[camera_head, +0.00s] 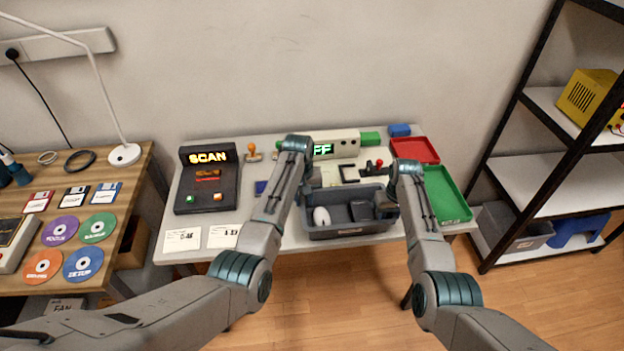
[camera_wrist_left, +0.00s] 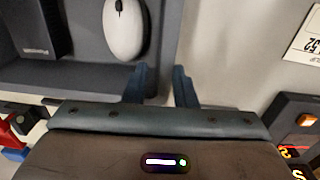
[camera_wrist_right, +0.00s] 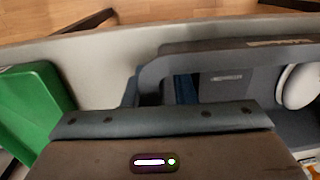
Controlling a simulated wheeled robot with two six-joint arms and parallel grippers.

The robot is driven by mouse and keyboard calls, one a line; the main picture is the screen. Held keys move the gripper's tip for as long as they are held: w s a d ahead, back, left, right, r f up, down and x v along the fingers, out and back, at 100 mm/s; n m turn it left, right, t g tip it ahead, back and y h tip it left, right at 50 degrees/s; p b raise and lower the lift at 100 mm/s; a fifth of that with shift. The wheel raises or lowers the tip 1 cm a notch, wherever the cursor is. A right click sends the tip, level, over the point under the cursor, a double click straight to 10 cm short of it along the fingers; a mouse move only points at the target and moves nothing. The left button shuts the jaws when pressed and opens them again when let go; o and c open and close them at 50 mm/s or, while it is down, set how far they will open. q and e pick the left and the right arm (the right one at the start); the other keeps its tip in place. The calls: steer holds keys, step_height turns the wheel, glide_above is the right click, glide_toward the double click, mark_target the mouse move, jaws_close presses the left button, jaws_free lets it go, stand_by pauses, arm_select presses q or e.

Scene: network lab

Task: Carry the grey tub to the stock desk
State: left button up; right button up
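The grey tub (camera_head: 350,232) is upright at the front middle of the pale table (camera_head: 285,240); I cannot tell whether it touches the tabletop. A white mouse (camera_head: 321,216) and a dark box (camera_head: 361,210) are inside it. My left gripper (camera_wrist_left: 161,84) straddles the tub's left wall, one finger inside and one outside, shut on it. My right gripper (camera_wrist_right: 158,88) straddles the opposite wall the same way and appears shut on the rim. In the head view, both fingertips are mostly hidden. No label marks the stock desk.
A SCAN console (camera_head: 207,180) and paper cards (camera_head: 182,240) are left of the tub. A green tray (camera_head: 446,194) and red tray (camera_head: 415,150) are right. A wooden desk (camera_head: 118,210) with disks stands left; a black-framed shelf (camera_head: 545,175) stands right. Floor (camera_head: 330,290) shows in front.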

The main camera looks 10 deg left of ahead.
steer(key=shift+r, duration=0.2)
arm_select(q)
step_height(320, 180, up, 7)
steer(key=shift+a, duration=0.2)
arm_select(e)
step_height(320, 180, up, 12)
steer(key=shift+d+f, duration=0.15)
steer(key=shift+d, duration=0.15)
arm_select(q)
steer(key=shift+s, duration=0.15)
